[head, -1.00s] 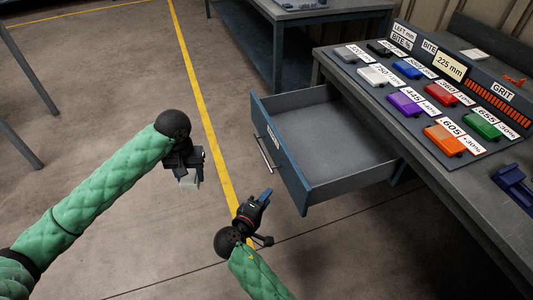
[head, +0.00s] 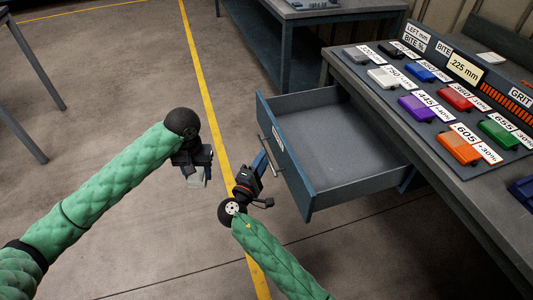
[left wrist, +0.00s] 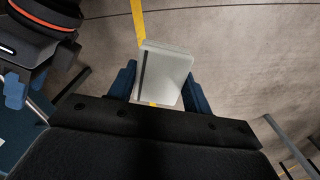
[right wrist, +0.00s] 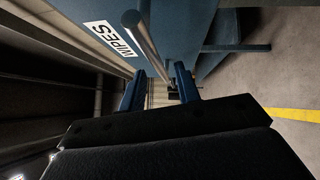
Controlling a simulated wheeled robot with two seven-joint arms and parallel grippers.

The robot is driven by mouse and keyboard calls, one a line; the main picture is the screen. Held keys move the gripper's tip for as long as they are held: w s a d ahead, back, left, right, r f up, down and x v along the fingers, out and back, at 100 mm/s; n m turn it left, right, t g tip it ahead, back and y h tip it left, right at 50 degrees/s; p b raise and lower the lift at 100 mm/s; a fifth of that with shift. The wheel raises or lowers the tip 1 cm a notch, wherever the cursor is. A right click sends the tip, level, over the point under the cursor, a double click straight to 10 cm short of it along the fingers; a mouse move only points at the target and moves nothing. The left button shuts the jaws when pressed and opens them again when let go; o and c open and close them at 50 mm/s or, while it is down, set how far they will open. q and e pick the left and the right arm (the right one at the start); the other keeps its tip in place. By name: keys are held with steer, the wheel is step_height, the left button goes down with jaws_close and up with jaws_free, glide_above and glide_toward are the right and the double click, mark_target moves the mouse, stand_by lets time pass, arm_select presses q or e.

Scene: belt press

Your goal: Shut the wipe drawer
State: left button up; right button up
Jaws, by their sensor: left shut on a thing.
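The wipe drawer (head: 335,130) is a grey tray with a blue front, pulled well out from under the bench. It looks empty. Its bar handle (head: 269,157) is on the front, and the WIPES label (right wrist: 112,38) shows in the right wrist view. My right gripper (head: 262,163) is at the handle with its fingers apart; in the right wrist view the bar (right wrist: 148,46) reaches toward the gap between the fingers. I cannot tell if they touch it. My left gripper (head: 197,174) is shut on a pale grey block (left wrist: 163,75), held above the floor left of the drawer.
The bench (head: 455,190) on the right carries several coloured blocks beside number cards, including an orange one (head: 458,146). Another blue table (head: 262,50) stands at the back.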

steer(key=shift+x, duration=1.75)
steer(key=shift+c, duration=0.4)
jaws_close()
